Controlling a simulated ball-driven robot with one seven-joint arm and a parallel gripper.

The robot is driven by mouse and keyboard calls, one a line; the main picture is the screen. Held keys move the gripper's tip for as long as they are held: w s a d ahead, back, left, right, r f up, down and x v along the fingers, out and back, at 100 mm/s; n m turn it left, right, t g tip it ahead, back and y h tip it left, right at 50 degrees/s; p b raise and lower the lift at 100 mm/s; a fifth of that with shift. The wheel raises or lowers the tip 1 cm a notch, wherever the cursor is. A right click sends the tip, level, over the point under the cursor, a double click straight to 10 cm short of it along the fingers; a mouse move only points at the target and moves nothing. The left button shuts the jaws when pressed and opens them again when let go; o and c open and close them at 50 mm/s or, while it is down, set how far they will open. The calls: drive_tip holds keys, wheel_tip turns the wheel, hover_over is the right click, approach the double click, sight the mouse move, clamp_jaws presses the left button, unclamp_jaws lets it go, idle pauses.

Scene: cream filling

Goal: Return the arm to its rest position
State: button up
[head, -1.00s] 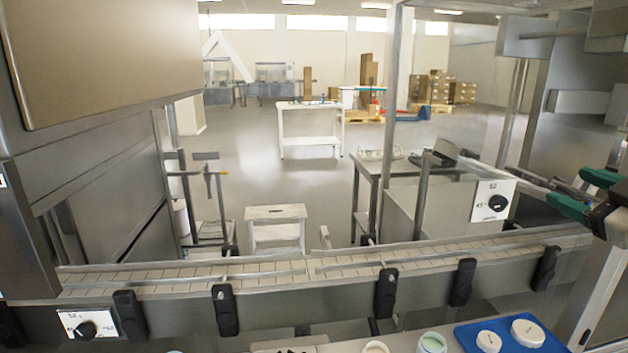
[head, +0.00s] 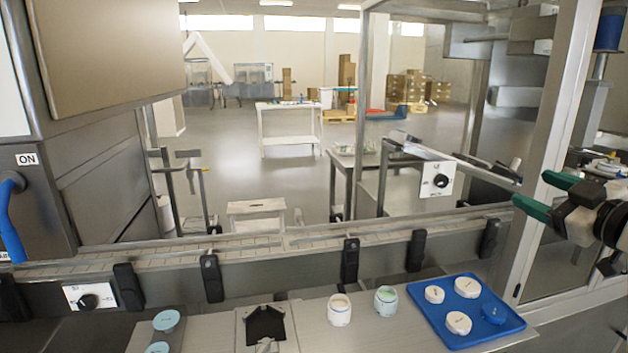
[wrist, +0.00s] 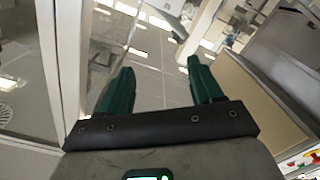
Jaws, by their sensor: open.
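My gripper (head: 545,197) is at the right side of the head view, with its green fingers spread apart and nothing between them. It is held in the air above and to the right of the blue tray, clear of the machine post. In the wrist view the two green fingers (wrist: 158,85) are wide apart and empty, with floor and frame posts beyond them. The rest of my arm is mostly outside the right edge of the head view.
A blue tray (head: 424,318) with white lids and a blue one lies on the counter. Two jars (head: 340,309) stand left of it. A conveyor (head: 270,247) runs behind. An upright metal post (head: 552,150) stands close to my gripper.

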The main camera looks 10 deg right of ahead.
drive_tip(key=s+a+f+m+g, duration=0.2)
drive_tip(key=a+f, duration=0.3)
drive_tip(key=f, duration=0.4)
drive_tip(key=s+a+f+m+g, duration=0.1)
drive_tip(key=s+a+f+g, duration=0.1)
drive_tip(key=a+f, duration=0.55)
drive_tip(key=s+a+f+m+g, duration=0.2)
drive_tip(key=a+f+g, duration=0.1)
drive_tip(key=f, duration=0.8)
drive_tip(key=s+a+f+m+g, duration=0.1)
drive_tip(key=s+a+f+g, duration=0.2)
drive_tip(key=s+f, duration=0.5)
drive_tip(key=s+a+f+m+g, duration=0.1)
drive_tip(key=s+a+f+g, duration=0.3)
drive_tip(key=s, duration=0.6)
drive_tip(key=s+d+f+g+b, duration=0.1)
drive_tip(key=s+f+b, duration=0.4)
drive_tip(key=f, duration=0.4)
drive_tip(key=s+d+f+g+b, duration=0.1)
drive_tip(key=s+f+g+b, duration=0.1)
drive_tip(key=s+f+b, duration=0.55)
wheel_tip(320, 180, up, 13)
drive_tip(key=w+p, duration=0.2)
drive_tip(key=p, duration=1.4)
drive_tip(key=shift+h+p, duration=0.35)
drive_tip(key=shift+h, duration=0.05)
drive_tip(key=shift+c, duration=0.5)
